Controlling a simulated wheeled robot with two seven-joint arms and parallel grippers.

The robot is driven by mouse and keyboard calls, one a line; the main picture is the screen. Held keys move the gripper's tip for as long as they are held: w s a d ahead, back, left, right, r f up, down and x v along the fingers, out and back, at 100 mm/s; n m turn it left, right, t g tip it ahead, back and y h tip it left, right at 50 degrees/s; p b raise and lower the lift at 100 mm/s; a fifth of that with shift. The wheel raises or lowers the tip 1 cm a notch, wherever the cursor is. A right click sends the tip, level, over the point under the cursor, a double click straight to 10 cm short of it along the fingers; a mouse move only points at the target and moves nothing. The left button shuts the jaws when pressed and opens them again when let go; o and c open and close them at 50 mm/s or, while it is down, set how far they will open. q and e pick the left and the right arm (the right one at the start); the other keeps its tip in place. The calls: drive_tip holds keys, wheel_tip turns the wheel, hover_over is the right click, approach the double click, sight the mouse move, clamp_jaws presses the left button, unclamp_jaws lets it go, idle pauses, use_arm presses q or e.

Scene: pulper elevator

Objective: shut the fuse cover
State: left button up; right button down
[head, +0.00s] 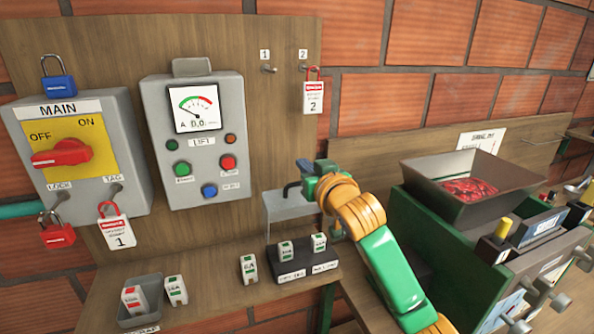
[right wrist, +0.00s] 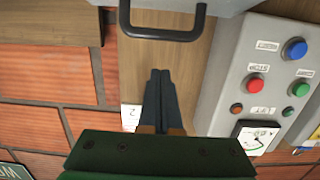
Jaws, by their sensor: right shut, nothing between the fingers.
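The grey fuse cover (head: 287,211) stands raised behind the black fuse block (head: 295,276), which holds two fuses (head: 286,251). Its dark bar handle (head: 291,187) is near its top edge; the handle (right wrist: 163,35) also shows at the top of the right wrist view, with a strip of the grey cover (right wrist: 235,5) beyond. My right gripper (head: 306,185) is beside the handle in the head view, partly overlapping the cover's edge. In the right wrist view my right gripper's fingers (right wrist: 160,75) are together and empty, short of the handle. My left gripper is not in view.
The lift panel (head: 208,194) and main switch box (head: 121,203) are on the board. A green machine with a hopper (head: 425,188) stands at the right.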

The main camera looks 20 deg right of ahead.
sight(302, 199)
drive_tip(key=w+p, duration=0.1)
drive_tip(key=w, duration=0.2)
drive_tip(key=shift+w+a, duration=0.1)
drive_tip(key=shift+w, duration=0.05)
drive_tip(key=s+f+p, duration=0.1)
drive_tip(key=s+f, duration=0.1)
drive_tip(key=shift+f+p, duration=0.35)
drive_tip(key=shift+s+f, duration=0.25)
drive_tip(key=shift+s, duration=0.15)
drive_tip(key=shift+f, duration=0.1)
drive_tip(key=shift+w+f, duration=0.1)
drive_tip(key=shift+w, duration=0.05)
